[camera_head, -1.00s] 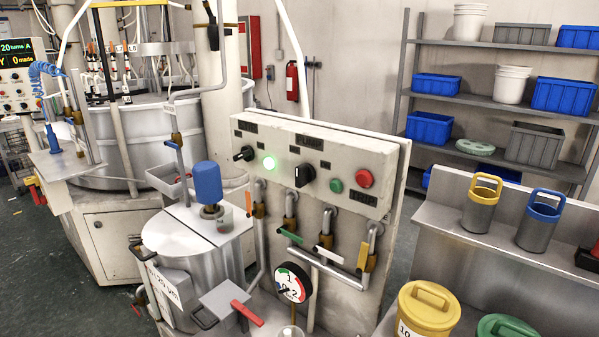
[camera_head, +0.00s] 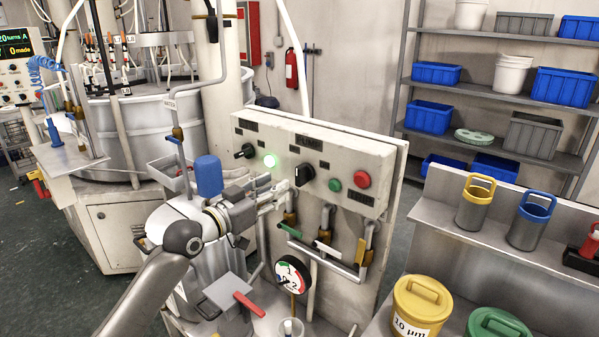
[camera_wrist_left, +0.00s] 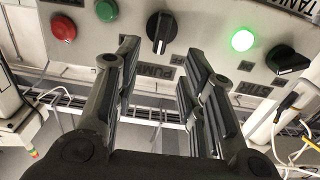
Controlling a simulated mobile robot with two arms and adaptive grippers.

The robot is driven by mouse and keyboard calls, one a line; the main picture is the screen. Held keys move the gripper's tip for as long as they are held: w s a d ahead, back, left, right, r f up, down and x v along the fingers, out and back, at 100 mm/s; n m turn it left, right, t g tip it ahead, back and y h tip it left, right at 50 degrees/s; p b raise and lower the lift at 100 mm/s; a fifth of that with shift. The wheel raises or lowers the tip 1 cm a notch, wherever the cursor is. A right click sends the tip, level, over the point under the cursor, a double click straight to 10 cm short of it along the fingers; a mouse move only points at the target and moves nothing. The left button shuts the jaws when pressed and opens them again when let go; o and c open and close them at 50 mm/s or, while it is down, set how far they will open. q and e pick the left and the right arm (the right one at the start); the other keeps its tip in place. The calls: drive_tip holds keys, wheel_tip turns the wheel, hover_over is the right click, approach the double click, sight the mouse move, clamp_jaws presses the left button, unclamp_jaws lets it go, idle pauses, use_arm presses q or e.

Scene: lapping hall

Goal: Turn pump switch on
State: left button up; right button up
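The pump switch (camera_head: 304,175) is a black rotary knob on the sloping front of the light grey control panel (camera_head: 350,160). In the left wrist view the pump switch (camera_wrist_left: 160,33) has its bar close to upright, with an upside-down PUMP label beside it. My left gripper (camera_head: 284,190) reaches the panel from the left, just left of the switch in the head view. In the left wrist view its fingers (camera_wrist_left: 160,62) are spread apart and empty, with the switch beyond the gap between them. Contact with the switch is not visible. My right gripper is not in view.
A lit green lamp (camera_head: 270,161) and another black knob (camera_head: 244,151) sit left of the switch. A green button (camera_head: 335,185) and a red button (camera_head: 362,179) sit right of it. Pipes with coloured valve handles (camera_head: 327,249) run below. A blue-topped motor (camera_head: 209,176) stands left.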

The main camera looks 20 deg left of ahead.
sight(297, 175)
use_arm(q)
drive_tip(key=p+x, duration=0.3)
drive_tip(key=x, duration=0.6)
drive_tip(key=shift+f, duration=0.1)
drive_tip(key=shift+x, duration=0.85)
drive_tip(key=shift+f, duration=0.15)
drive_tip(key=shift+c, duration=0.4)
clamp_jaws()
